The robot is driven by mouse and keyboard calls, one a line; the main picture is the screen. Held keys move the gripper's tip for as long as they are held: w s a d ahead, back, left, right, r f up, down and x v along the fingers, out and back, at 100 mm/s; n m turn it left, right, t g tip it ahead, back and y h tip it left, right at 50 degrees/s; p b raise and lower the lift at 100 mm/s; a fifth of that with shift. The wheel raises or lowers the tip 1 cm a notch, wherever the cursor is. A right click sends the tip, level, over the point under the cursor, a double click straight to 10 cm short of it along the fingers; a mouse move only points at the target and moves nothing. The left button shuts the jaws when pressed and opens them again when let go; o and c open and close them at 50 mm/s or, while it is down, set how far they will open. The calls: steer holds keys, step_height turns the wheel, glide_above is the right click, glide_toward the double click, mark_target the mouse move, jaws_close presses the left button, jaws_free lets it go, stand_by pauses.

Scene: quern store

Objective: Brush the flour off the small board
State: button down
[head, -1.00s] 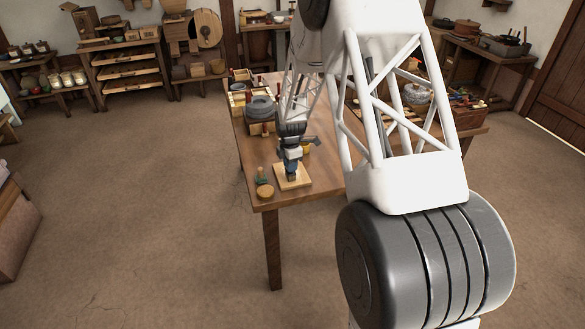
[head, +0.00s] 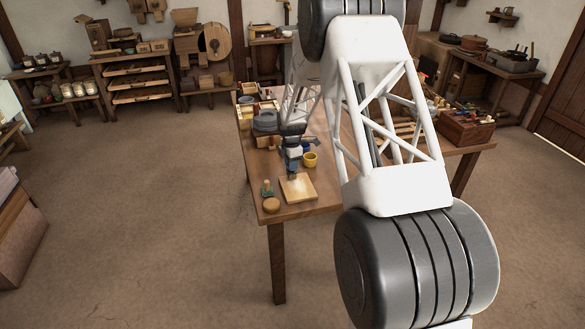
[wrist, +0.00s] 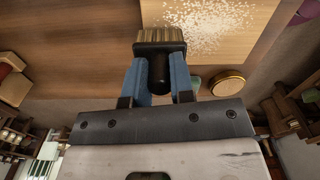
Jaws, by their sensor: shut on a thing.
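The small board (head: 299,188) lies flat near the front edge of the wooden table. In the wrist view, white flour (wrist: 210,24) is scattered over the small board (wrist: 200,61). My gripper (head: 292,176) is at the board's far left side. In the wrist view, my gripper (wrist: 160,84) is shut on a brush with a black handle (wrist: 159,68) and pale bristles (wrist: 158,36). The bristles overlap the board's edge in that view, left of most of the flour. I cannot tell whether they touch it.
A round wooden piece (head: 271,205) and a small green-based item (head: 267,188) sit left of the board. A yellow cup (head: 310,159) stands behind it. A dark grey stone quern (head: 265,122) is farther back. The table's front edge is close.

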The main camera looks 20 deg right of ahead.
steer(key=shift+r, duration=3.8)
steer(key=s+d, duration=0.2)
steer(key=s, duration=0.9)
steer(key=shift+f, duration=0.15)
steer(key=shift+s+f, duration=0.1)
